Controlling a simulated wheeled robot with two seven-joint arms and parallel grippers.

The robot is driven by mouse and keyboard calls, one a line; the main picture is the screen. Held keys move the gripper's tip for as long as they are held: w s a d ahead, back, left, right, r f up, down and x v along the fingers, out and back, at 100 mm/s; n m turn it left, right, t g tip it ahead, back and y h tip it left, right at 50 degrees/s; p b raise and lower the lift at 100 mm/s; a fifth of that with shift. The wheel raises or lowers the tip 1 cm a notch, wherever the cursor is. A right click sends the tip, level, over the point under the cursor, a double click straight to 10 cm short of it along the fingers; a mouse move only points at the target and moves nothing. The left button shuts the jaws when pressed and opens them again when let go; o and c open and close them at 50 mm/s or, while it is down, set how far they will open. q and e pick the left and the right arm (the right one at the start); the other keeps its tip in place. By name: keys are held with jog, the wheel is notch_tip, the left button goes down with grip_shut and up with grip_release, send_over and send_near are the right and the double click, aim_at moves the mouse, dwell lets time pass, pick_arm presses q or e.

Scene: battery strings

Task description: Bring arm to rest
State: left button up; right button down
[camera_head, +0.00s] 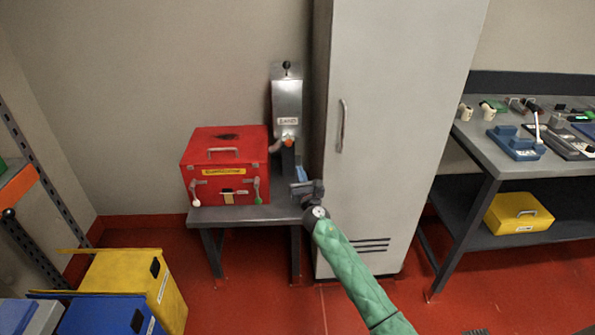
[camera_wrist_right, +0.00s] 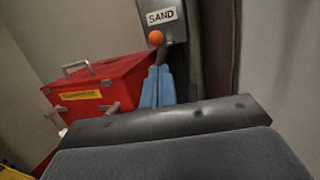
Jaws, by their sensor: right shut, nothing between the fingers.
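My right arm (camera_head: 350,265), in a green padded sleeve, comes in from the bottom and reaches toward the small table in the head view. My right gripper (camera_head: 301,172) is at its end, by the table's right edge in front of the cabinet. In the right wrist view the blue fingers (camera_wrist_right: 158,88) are together with nothing between them. They point toward the grey sand dispenser (camera_wrist_right: 163,20) and its orange knob (camera_wrist_right: 156,38), and I cannot tell whether they touch it. My left gripper is not in view.
A red box (camera_head: 225,165) stands on the small table (camera_head: 240,213), left of the dispenser. A tall grey cabinet (camera_head: 385,130) stands close to the right. A workbench (camera_head: 490,150) is further right. Yellow (camera_head: 160,285) and blue (camera_head: 105,315) bins stand at lower left.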

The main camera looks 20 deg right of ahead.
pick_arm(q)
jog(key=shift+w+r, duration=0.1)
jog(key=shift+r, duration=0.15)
